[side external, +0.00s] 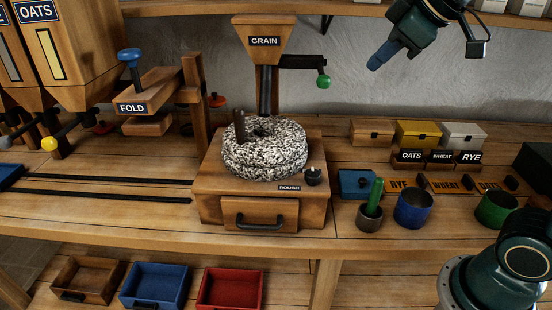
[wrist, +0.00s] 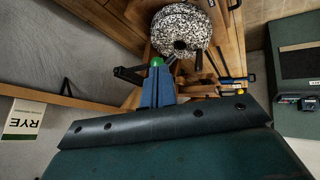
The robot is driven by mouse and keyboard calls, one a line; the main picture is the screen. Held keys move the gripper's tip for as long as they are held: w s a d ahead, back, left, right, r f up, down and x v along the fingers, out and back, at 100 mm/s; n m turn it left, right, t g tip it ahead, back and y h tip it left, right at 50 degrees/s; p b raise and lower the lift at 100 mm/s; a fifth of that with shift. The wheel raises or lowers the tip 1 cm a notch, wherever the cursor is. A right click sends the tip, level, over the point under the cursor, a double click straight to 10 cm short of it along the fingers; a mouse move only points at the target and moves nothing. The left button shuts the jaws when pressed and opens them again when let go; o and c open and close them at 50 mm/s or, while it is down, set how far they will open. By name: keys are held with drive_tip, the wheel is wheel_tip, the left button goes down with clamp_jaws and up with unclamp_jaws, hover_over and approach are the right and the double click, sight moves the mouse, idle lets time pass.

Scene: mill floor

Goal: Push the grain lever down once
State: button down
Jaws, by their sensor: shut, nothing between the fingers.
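The grain lever (side external: 304,64) is a black arm on the right of the wooden GRAIN hopper (side external: 264,41). It reaches out sideways and ends in a green knob (side external: 323,82). My gripper (side external: 374,65) is shut and empty, its blue fingers pointing down and left. It is to the right of the knob and slightly higher in the side view, with a clear gap. In the wrist view, the green knob (wrist: 156,61) shows just past the blue fingertips (wrist: 157,72), which hide part of what lies behind them.
A speckled millstone (side external: 264,150) rests on a wooden base below the hopper. Small boxes (side external: 417,134) and cups (side external: 413,208) stand on the bench at right. A shelf (side external: 220,7) runs along the wall above. Open air lies between my fingers and the knob.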

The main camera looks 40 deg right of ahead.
sight(329, 78)
drive_tip(key=w+r+n+t, duration=0.1)
drive_tip(key=w+r+n, duration=0.2)
drive_tip(key=w+r, duration=0.3)
drive_tip(key=w, duration=0.4)
drive_tip(key=shift+w+r+n+t, duration=0.3)
drive_tip(key=shift+w+r, duration=0.05)
drive_tip(key=shift+f, duration=0.1)
drive_tip(key=shift+f, duration=4.3)
